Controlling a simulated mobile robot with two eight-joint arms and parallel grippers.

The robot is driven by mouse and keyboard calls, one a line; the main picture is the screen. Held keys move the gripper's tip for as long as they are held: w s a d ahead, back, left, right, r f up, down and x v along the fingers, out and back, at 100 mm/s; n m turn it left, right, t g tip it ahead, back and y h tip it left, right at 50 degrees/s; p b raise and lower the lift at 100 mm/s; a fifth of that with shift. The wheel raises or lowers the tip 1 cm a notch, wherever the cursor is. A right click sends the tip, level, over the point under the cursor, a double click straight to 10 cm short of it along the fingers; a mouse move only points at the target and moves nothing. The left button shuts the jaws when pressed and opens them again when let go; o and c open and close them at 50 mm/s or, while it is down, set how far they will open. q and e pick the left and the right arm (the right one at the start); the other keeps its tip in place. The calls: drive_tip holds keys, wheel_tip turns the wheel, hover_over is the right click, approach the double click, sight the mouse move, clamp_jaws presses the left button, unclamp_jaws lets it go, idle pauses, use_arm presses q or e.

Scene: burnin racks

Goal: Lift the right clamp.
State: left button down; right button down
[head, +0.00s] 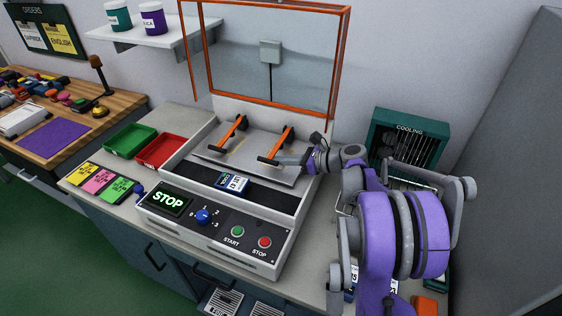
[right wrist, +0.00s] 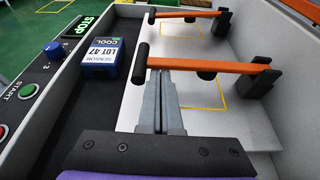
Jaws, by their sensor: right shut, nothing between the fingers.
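The right clamp (head: 276,146) is an orange bar with a black cross handle, lying low over the metal plate of the machine. It also shows as the nearer bar in the right wrist view (right wrist: 205,65). The left clamp (head: 234,130) lies parallel beyond it. My right gripper (head: 288,160) is at the handle end of the right clamp. In the right wrist view its grey fingers (right wrist: 159,80) are together and empty, their tips right at the bar beside the black handle. I cannot tell whether they touch it. My left gripper is not in view.
A blue-and-white sensor box (head: 233,182) sits on the dark strip before the clamps. An orange-framed clear cover (head: 270,55) stands raised behind. Green (head: 130,138) and red (head: 161,150) trays lie left. A cooling rack (head: 408,138) stands right, behind my right arm.

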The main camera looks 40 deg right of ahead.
wheel_tip(320, 180, up, 4)
drive_tip(key=shift+w+d+f+m+g+y+p, duration=0.15)
drive_tip(key=shift+m+y+p, duration=0.1)
drive_tip(key=shift+m, duration=0.25)
drive_tip(key=shift+s+a+f+m+g+y+p, duration=0.15)
drive_tip(key=shift+m+y+p, duration=0.1)
drive_tip(key=shift+m, duration=0.25)
drive_tip(key=shift+w+d+r+p, duration=0.1)
drive_tip(key=shift+d+r+p, duration=0.1)
drive_tip(key=shift+r, duration=0.35)
drive_tip(key=shift+w+d+r+p, duration=0.15)
drive_tip(key=shift+r+p, duration=0.1)
drive_tip(key=shift+r, duration=0.3)
drive_tip(key=shift+w+d+r+p, duration=0.1)
drive_tip(key=shift+d+r+p, duration=0.1)
drive_tip(key=shift+r, duration=0.35)
drive_tip(key=v, duration=1.1)
drive_tip(key=shift+b, duration=0.35)
